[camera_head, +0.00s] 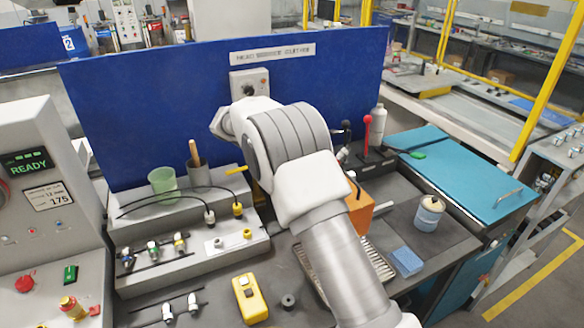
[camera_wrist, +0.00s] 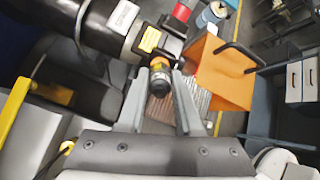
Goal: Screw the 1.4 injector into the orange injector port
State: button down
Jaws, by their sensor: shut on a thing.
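In the wrist view my gripper (camera_wrist: 160,92) has its two grey fingers on either side of a small dark round piece (camera_wrist: 159,82), which I take to be the injector. No size marking on it is readable. An orange ring (camera_wrist: 159,63), possibly the orange port, shows right behind it, beside a black cylinder (camera_wrist: 100,25) with a yellow label. I cannot tell whether the piece and ring are touching or threaded together. In the head view my arm hides the gripper and this spot. Several small injector-like fittings (camera_head: 153,249) lie in a rack at left.
An orange box (camera_head: 360,206) with a black handle stands right of my arm; it is close to the fingers in the wrist view (camera_wrist: 222,72). A metal tray (camera_head: 378,259), blue sponge (camera_head: 407,260), can (camera_head: 429,213) and yellow device (camera_head: 249,298) are on the bench. A blue panel (camera_head: 150,100) rises behind.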

jog(key=m+b, duration=0.1)
jog(key=m, duration=0.1)
jog(key=m+b, duration=0.2)
jog(key=m, duration=0.1)
jog(key=shift+f+m, duration=0.2)
jog(key=shift+m, duration=0.1)
jog(key=m+b, duration=0.2)
jog(key=m, duration=0.1)
jog(key=shift+r+m, duration=0.15)
jog(key=shift+m, duration=0.85)
jog(key=shift+b, duration=0.35)
jog(key=shift+m+b, duration=0.3)
jog(key=shift+m, duration=0.2)
jog(key=m+b, duration=0.3)
jog(key=m, duration=0.2)
jog(key=shift+m, duration=0.3)
jog(key=m+b, duration=0.2)
jog(key=m, duration=0.2)
jog(key=shift+m, duration=0.7)
